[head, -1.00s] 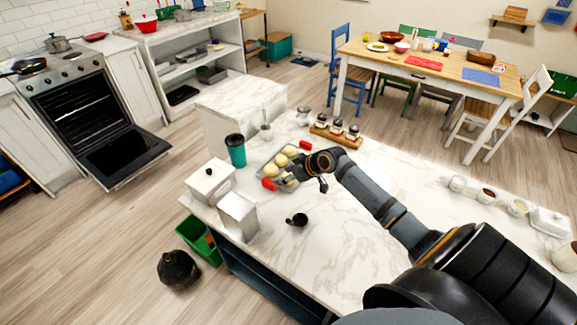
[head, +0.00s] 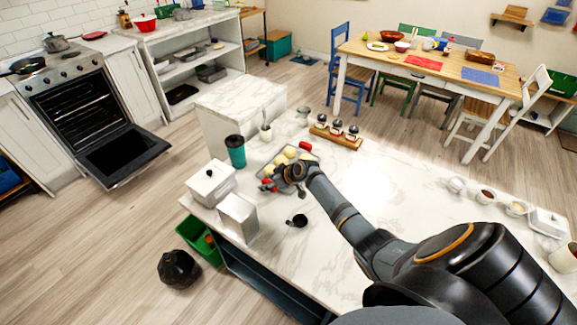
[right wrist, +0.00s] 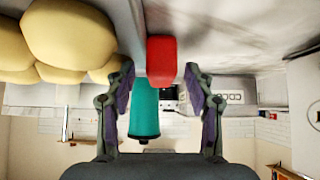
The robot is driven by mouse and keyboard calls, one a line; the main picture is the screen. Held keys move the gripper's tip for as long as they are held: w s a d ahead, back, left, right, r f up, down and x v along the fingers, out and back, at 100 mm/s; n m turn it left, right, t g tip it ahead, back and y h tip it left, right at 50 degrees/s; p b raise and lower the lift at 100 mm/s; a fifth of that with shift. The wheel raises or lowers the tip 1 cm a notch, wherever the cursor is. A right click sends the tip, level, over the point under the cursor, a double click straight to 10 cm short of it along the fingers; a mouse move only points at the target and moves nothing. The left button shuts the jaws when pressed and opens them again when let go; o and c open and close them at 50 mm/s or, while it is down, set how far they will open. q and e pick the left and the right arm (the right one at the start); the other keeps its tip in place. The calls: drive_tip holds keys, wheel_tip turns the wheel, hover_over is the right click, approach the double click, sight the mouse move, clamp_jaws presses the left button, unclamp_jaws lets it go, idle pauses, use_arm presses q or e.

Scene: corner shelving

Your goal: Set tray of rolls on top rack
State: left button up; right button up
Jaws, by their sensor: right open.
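The grey tray (head: 309,157) of pale rolls (head: 290,152) lies on the marble counter. It has a red grip at each end; the far grip (head: 306,147) is in clear view. My right gripper (head: 278,181) is at the near end of the tray, beside the near red grip (head: 267,185). Pale rolls (right wrist: 70,35) show at the upper left. The oven (head: 85,95) stands at the left with its door down and dark racks inside. My left gripper is out of view.
A teal cup (head: 235,150) stands close left of the tray. A white canister (head: 211,183), a white box (head: 238,216) and a small black cup (head: 297,220) are near it. A jar rack (head: 336,138) stands behind. Open floor lies between counter and oven door (head: 122,152).

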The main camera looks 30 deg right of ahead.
drive_tip(key=c, duration=0.4)
clamp_jaws()
drive_tip(key=shift+r, duration=0.1)
wheel_tip(320, 180, up, 3)
drive_tip(key=shift+w+d+b, duration=0.15)
drive_tip(key=shift+b, duration=0.5)
drive_tip(key=w+d+r+b, duration=0.6)
drive_tip(key=w+d+r, duration=0.1)
drive_tip(key=d+r, duration=0.3)
drive_tip(key=shift+d, duration=0.9)
drive_tip(key=shift+f, duration=0.1)
